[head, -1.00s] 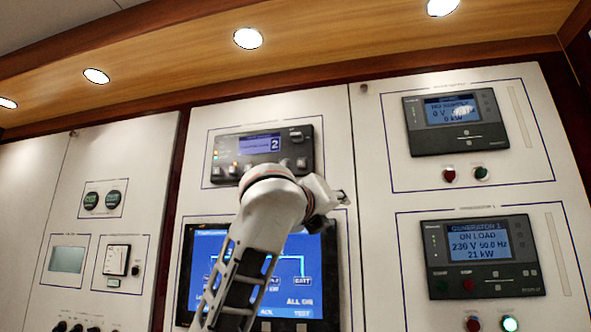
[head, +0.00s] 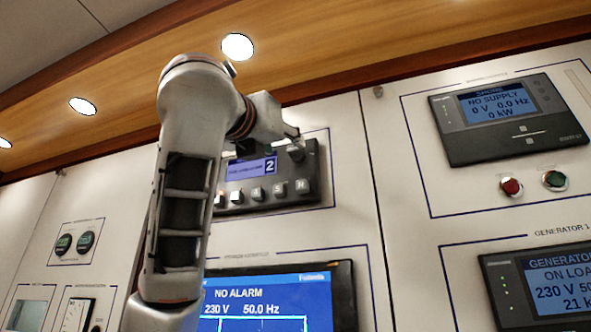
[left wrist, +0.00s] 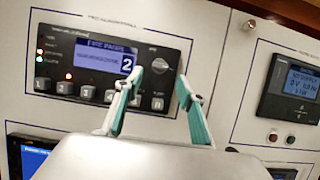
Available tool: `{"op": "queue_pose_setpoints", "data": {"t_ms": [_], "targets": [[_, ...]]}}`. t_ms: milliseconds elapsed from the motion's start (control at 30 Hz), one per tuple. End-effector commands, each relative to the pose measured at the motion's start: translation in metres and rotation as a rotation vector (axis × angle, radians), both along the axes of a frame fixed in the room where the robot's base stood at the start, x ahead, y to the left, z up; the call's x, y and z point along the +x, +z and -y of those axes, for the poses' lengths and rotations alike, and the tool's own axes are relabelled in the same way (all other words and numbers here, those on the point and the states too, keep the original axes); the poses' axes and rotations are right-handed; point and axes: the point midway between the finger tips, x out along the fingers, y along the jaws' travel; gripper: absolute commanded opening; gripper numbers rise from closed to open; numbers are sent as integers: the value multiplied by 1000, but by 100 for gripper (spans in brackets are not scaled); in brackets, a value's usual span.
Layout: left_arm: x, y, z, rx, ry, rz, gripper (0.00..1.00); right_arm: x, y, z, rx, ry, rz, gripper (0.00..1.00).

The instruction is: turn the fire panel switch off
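The fire panel (left wrist: 105,65) is a dark unit with a blue screen showing a 2, small lights at the left and a row of buttons below. Its rotary switch (left wrist: 160,65) is a round knob at the upper right; it also shows in the head view (head: 296,153). I cannot read its setting. My left gripper (left wrist: 159,76) is open, with its two green-lined fingers apart and nothing between them. In the left wrist view the knob appears between the fingertips, apparently beyond them. In the head view my left arm hides the panel's left part. My right gripper is not in view.
Below the fire panel is a large blue alarm screen (head: 270,297). To the right are the no-supply display (head: 500,105), with a red button (head: 511,187) and a green button (head: 555,180), and a generator display (head: 560,290). A wooden overhang (head: 330,55) runs above.

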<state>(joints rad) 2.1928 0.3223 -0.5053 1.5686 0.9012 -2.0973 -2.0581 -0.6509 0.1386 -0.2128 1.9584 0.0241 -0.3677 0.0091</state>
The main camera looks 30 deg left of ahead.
Motion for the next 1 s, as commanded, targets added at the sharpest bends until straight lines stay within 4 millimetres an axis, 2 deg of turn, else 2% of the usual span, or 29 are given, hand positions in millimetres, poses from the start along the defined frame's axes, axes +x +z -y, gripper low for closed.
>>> {"op": "queue_pose_setpoints", "data": {"t_ms": [200, 400, 567, 800, 833, 967, 1000], "targets": [[31, 16, -8, -2, 1, -3, 39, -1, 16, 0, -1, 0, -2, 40], [54, 24, -13, -1, 0, -2, 39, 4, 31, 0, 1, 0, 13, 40], [61, 26, -15, 0, 0, -1, 39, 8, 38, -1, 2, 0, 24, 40], [62, 25, -15, -1, 0, -1, 39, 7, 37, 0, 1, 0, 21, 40], [62, 25, -15, -1, 0, -1, 34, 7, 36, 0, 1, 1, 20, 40], [62, 25, -15, -1, 0, -1, 1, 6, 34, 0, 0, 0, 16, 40], [62, 25, -15, -1, 0, -1, 1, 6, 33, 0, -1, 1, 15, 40]]}}
